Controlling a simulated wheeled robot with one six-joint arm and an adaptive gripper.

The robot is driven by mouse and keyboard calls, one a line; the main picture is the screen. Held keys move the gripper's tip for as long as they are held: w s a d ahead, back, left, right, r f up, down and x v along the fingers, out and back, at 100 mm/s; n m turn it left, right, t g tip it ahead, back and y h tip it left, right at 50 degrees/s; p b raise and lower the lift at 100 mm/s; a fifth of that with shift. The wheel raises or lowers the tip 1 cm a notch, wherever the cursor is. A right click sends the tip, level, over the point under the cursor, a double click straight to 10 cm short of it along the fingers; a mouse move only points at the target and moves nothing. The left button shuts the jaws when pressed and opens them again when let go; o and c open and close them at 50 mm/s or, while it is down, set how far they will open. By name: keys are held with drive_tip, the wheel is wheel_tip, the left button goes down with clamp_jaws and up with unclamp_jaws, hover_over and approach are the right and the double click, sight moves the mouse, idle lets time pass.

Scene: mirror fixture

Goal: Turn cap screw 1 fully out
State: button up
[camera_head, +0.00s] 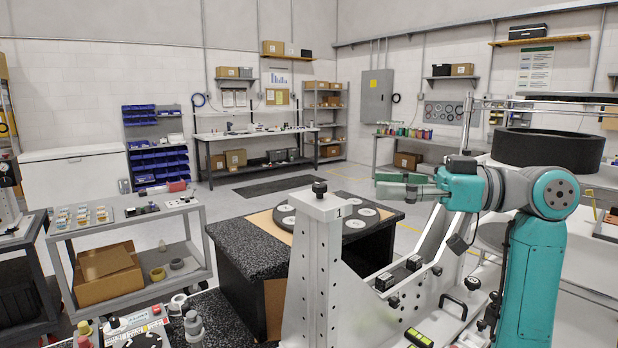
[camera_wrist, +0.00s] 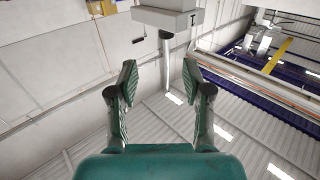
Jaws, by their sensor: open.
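Cap screw 1 (camera_head: 320,187) shows in the head view as a small dark knob standing on top of the pale grey post marked 1 (camera_head: 322,210). My gripper (camera_head: 384,185) is to the right of it at about the same height in the picture, pointing left, with a visible gap between. In the wrist view my two ribbed fingers (camera_wrist: 160,92) are apart with nothing between them. The grey block marked 1 (camera_wrist: 165,17) is at the top edge there. A slim grey shape runs below the block; I cannot tell whether it is the screw.
A dark speckled block (camera_head: 240,243) with a round plate carrying pale discs (camera_head: 354,223) stands behind the post. A sloping pale frame with black blocks (camera_head: 398,272) lies below my arm. A cart with a cardboard box (camera_head: 108,270) is at left.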

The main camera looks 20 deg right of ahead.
sight(319, 184)
drive_tip(key=x, duration=0.7)
drive_tip(key=s+x, duration=0.1)
drive_tip(key=x, duration=0.3)
drive_tip(key=shift+a+f, duration=0.1)
drive_tip(key=shift+a, duration=0.15)
drive_tip(key=shift+c, duration=0.2)
clamp_jaws()
